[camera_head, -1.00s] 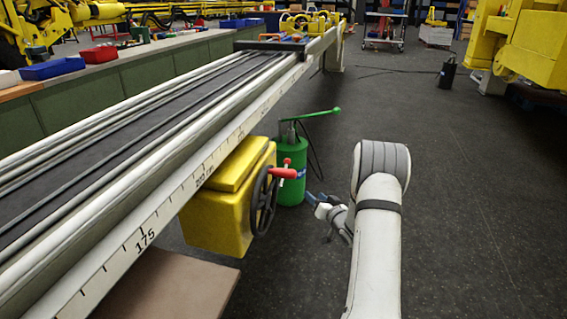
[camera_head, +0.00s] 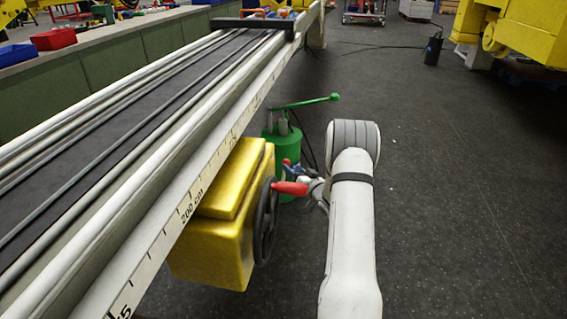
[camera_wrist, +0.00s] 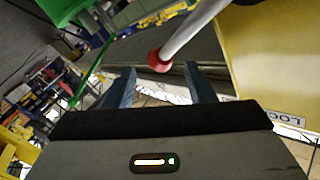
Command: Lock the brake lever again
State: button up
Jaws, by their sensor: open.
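The brake lever (camera_wrist: 195,28) is a grey rod with a red ball end (camera_wrist: 160,62) in the wrist view. It slants down from the upper right, beside a yellow box (camera_wrist: 280,50). My gripper (camera_wrist: 160,70) is open. The red ball appears between and just beyond its two fingertips; contact cannot be told. In the head view my gripper (camera_head: 300,176) is low beside the yellow box (camera_head: 212,240), behind the handwheel's red handle (camera_head: 290,188), partly hidden. A small red tip (camera_head: 286,162), perhaps the lever's ball, shows there too.
The black handwheel (camera_head: 265,222) stands out from the box's right side, close to my gripper. A green pump can (camera_head: 283,148) with a long green handle stands behind. The long rail (camera_head: 205,165) runs above the box. The dark floor (camera_head: 460,200) at right is clear.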

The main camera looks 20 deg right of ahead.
aim_at(286, 162)
jog(key=w, duration=0.3)
jog(key=w+a+b, duration=0.1)
jog(key=w, duration=0.1)
jog(key=shift+w, duration=0.15)
grip_shut()
dwell(0.4)
